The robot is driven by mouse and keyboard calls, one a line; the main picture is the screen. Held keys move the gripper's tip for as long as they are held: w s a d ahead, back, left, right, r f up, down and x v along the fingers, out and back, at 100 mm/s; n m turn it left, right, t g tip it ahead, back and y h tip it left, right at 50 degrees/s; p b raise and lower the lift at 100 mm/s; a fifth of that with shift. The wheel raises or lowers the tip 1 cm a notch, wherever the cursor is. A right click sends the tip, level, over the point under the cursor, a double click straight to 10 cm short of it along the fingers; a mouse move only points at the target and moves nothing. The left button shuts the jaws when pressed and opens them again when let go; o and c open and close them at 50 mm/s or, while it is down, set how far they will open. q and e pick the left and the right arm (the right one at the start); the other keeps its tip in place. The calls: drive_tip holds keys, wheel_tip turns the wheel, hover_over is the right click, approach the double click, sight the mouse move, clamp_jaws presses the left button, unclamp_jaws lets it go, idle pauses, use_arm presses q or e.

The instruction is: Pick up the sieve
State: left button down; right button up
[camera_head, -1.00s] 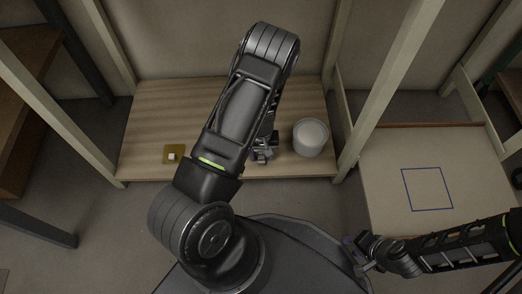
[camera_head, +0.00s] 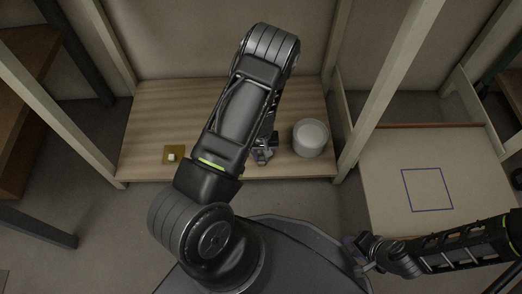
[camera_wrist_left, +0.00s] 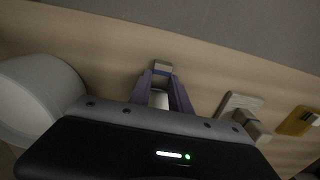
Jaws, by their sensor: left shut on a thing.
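My left gripper (camera_head: 262,156) is low at the front of the wooden shelf, left of the grey bucket.
The round grey bucket (camera_head: 311,138) stands close right of my left gripper. A yellow plate (camera_head: 167,160) with a white block lies at the left. A pale flat piece (camera_wrist_left: 238,103) shows in the left wrist view. A table (camera_head: 385,170) with a blue square outline is at the right.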

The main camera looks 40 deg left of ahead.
sight(261, 157)
idle(0.4)
use_arm(q)
drive_tip(key=shift+r+p, duration=0.5)
drive_tip(key=shift+r, duration=0.3)
wheel_tip(261, 157, up, 2)
drive_tip(key=shift+r+p, duration=0.2)
drive_tip(key=shift+p, duration=0.55)
drive_tip(key=d+p, duration=0.4)
drive_tip(key=d, duration=1.4)
drive_tip(key=shift+s+f, duration=0.25)
drive_tip(key=shift+s, duration=0.15)
